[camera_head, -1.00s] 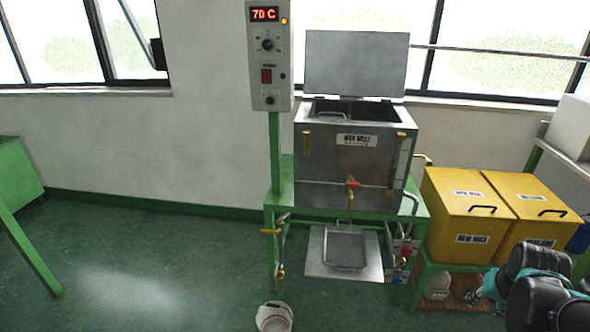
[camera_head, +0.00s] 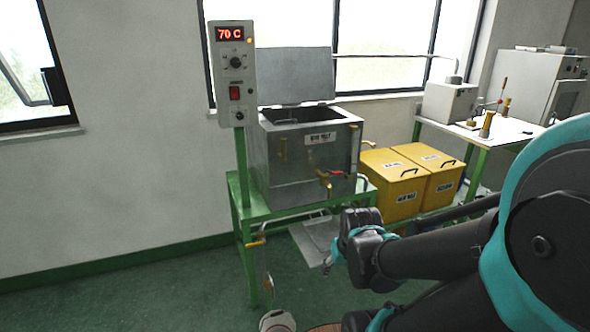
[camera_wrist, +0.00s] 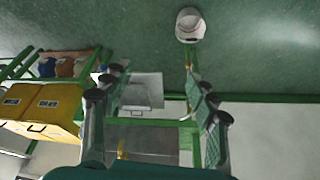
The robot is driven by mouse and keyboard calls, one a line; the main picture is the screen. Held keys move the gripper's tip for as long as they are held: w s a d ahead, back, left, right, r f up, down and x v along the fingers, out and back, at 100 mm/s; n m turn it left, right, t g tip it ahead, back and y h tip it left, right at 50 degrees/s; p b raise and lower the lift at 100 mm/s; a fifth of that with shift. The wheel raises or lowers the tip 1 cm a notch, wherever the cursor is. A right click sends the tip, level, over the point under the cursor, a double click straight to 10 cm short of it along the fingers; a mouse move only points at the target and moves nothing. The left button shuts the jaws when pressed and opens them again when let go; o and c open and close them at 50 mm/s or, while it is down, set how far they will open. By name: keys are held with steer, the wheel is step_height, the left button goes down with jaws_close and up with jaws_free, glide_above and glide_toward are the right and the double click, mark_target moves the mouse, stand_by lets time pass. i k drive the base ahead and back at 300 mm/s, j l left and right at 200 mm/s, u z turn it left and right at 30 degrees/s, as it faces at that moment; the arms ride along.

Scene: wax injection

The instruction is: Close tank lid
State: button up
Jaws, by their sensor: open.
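The metal wax tank (camera_head: 285,160) stands on a green stand in the head view. Its lid (camera_head: 293,76) is open and stands upright at the back of the tank, partly behind the control box. The dark opening shows at the top. My gripper (camera_head: 333,250) is in front of the stand, lower than the tank and to its right, well apart from the lid. In the wrist view my gripper (camera_wrist: 160,98) has its fingers spread wide with nothing between them. The wrist view shows the tank upside down behind the fingers, partly hidden.
A control box (camera_head: 233,72) reading 70 C stands on a post at the tank's left front. Brass valves with a red handle (camera_head: 325,179) stick out in front. Yellow bins (camera_head: 395,185) stand to the right. The left floor is clear.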

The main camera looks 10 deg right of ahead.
mark_target(286, 75)
steer(key=k+j+z, duration=0.1)
steer(key=j, duration=2)
steer(key=i+j, duration=0.4)
steer(key=j, duration=0.15)
steer(key=i+j+z, duration=0.1)
steer(key=i+j, duration=0.3)
steer(key=j, duration=0.15)
